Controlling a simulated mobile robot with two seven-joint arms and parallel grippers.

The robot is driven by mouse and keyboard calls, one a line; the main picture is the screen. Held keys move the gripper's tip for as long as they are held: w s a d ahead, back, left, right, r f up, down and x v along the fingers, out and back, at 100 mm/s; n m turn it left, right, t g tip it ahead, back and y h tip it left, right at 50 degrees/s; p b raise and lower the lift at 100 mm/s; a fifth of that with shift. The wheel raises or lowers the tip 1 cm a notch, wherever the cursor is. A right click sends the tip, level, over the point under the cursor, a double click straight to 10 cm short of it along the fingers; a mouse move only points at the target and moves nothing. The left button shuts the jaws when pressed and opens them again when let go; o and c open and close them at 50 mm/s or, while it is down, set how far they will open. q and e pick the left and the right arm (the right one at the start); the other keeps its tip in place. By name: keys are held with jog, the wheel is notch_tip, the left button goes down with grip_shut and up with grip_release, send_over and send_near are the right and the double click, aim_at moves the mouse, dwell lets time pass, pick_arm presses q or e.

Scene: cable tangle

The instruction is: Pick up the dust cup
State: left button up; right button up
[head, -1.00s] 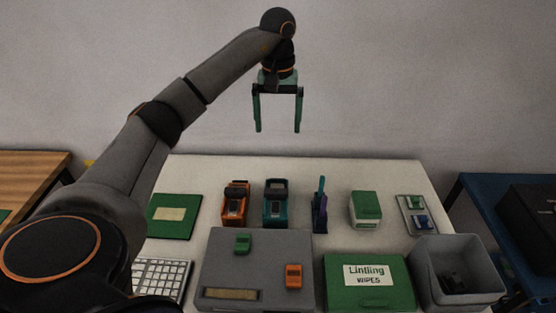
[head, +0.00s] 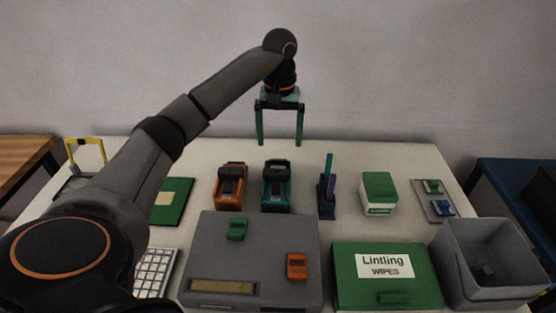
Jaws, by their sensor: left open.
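No thing here is plainly marked as the dust cup, and I cannot tell which one it is. A small dark holder (head: 327,203) with upright teal and purple sticks stands right of the table's middle. An open grey bin (head: 489,273) with dark contents stands at the front right. An orange device (head: 231,188) and a teal device (head: 276,187) stand side by side left of the holder. My left gripper (head: 280,143) points down, open and empty, above the table's back edge and apart from everything. My right gripper is not in view.
A grey case (head: 255,262), a green wipes box (head: 387,284) and a keypad (head: 155,272) fill the front. A green-and-white box (head: 379,193) and a grey tray (head: 422,208) stand back right. A green board (head: 172,208) lies left. The table's back strip (head: 350,155) is clear.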

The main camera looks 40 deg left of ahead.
aim_at(278, 160)
pick_arm(q)
jog(key=f, duration=0.8)
jog(key=shift+a+f, duration=0.15)
jog(key=shift+a, duration=0.15)
jog(key=c, duration=1.4)
